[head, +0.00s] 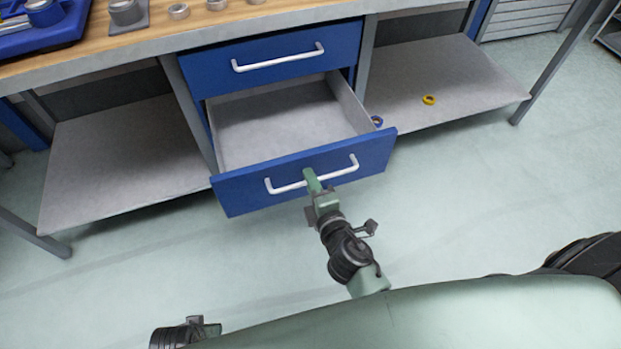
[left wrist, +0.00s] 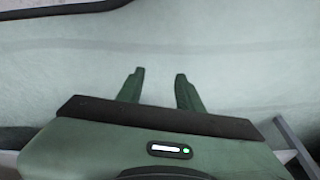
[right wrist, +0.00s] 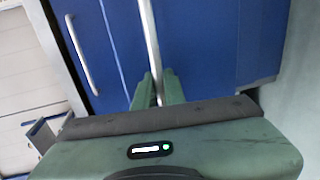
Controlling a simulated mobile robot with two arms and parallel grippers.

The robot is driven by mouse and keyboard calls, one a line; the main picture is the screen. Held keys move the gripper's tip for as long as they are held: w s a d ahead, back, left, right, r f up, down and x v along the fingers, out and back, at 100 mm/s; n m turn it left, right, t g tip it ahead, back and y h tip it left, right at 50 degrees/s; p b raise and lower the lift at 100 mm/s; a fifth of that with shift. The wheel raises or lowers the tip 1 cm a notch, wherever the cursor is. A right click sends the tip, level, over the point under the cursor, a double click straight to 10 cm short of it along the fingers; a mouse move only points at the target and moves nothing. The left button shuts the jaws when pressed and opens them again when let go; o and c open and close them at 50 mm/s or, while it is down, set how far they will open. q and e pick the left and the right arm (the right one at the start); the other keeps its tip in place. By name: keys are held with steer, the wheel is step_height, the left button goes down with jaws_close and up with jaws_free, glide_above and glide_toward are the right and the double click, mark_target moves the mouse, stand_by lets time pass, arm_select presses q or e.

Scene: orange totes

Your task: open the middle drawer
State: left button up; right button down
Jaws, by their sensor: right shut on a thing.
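A blue drawer (head: 235,196) below the top drawer stands pulled well out of the workbench, its grey inside empty where I can see it. My right gripper (head: 312,182) is shut on its white bar handle (head: 285,188), near the middle of the bar. In the right wrist view the handle (right wrist: 151,40) runs between the fingers (right wrist: 158,88). My left gripper (left wrist: 160,80) has its fingers apart and empty above the pale floor. In the head view only part of the left arm's end shows at the bottom edge.
The blue top drawer (head: 275,62) is shut above. A blue tray (head: 45,35) and metal parts sit on the wooden benchtop. The floor in front is clear.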

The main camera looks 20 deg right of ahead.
steer(key=c, duration=1.5)
jaws_free()
arm_select(q)
steer(key=shift+s+f, duration=0.15)
steer(key=shift+s+f, duration=0.1)
